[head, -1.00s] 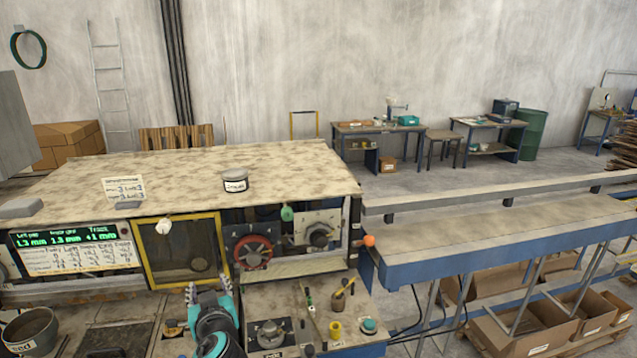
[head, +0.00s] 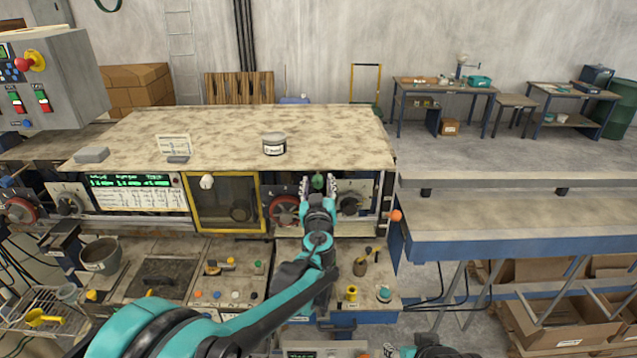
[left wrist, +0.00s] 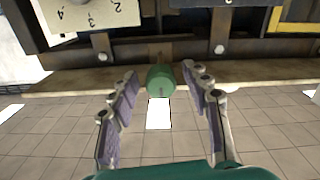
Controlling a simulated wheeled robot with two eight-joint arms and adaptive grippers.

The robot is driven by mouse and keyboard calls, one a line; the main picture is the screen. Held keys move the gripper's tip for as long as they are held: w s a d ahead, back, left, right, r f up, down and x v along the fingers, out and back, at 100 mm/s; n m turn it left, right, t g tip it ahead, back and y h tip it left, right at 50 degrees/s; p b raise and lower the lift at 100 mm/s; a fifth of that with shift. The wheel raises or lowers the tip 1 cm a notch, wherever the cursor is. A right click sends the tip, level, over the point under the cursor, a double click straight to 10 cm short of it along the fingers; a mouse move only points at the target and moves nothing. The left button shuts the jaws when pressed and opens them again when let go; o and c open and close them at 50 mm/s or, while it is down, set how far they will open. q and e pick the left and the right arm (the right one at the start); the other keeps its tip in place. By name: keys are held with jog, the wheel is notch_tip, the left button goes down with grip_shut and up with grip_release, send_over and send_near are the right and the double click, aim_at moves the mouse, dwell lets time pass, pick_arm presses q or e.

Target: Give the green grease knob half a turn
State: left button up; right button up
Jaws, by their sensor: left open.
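The green grease knob (head: 318,181) sits on the machine front, just under the edge of the worktop and between two dials. In the left wrist view the knob (left wrist: 160,79) is a short green cylinder under a dark bracket. My left gripper (head: 319,186) is open, with its two fingers reaching up on either side of the knob. In the left wrist view the left gripper (left wrist: 160,90) has the knob centred between its fingertips, with a gap on both sides.
A red handwheel (head: 284,210) is left of the knob and a grey dial (head: 350,204) is right of it. A yellow-framed window (head: 227,202) lies further left. An orange ball (head: 395,215) sticks out at the right corner.

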pick_arm(q)
jog(key=shift+w, duration=0.1)
grip_shut()
dwell(0.3)
